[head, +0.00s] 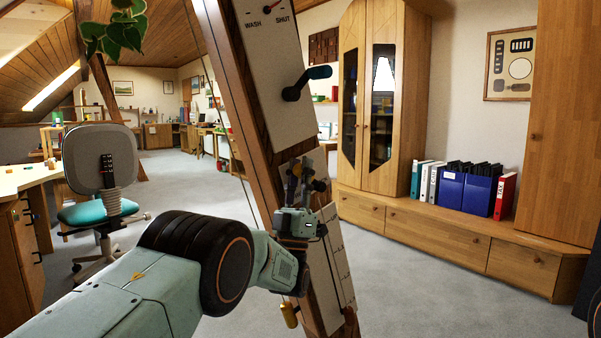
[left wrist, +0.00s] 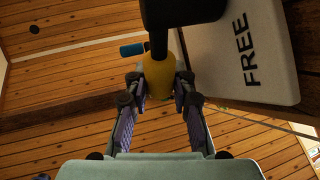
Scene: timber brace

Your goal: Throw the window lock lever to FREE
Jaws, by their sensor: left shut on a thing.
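The lock lever shows in the left wrist view as a black arm (left wrist: 158,38) with a yellow grip (left wrist: 159,80). My left gripper (head: 303,178) is at the timber brace in the head view. In the left wrist view my left gripper (left wrist: 160,92) has its two fingers on either side of the yellow grip, shut on it. A white plate (left wrist: 215,60) beside the lever bears the word FREE. The gripper hides most of the lever in the head view. My right gripper is not in view.
A brass weight (head: 289,315) hangs below the gripper. A desk chair (head: 100,170) stands left; open carpet lies right.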

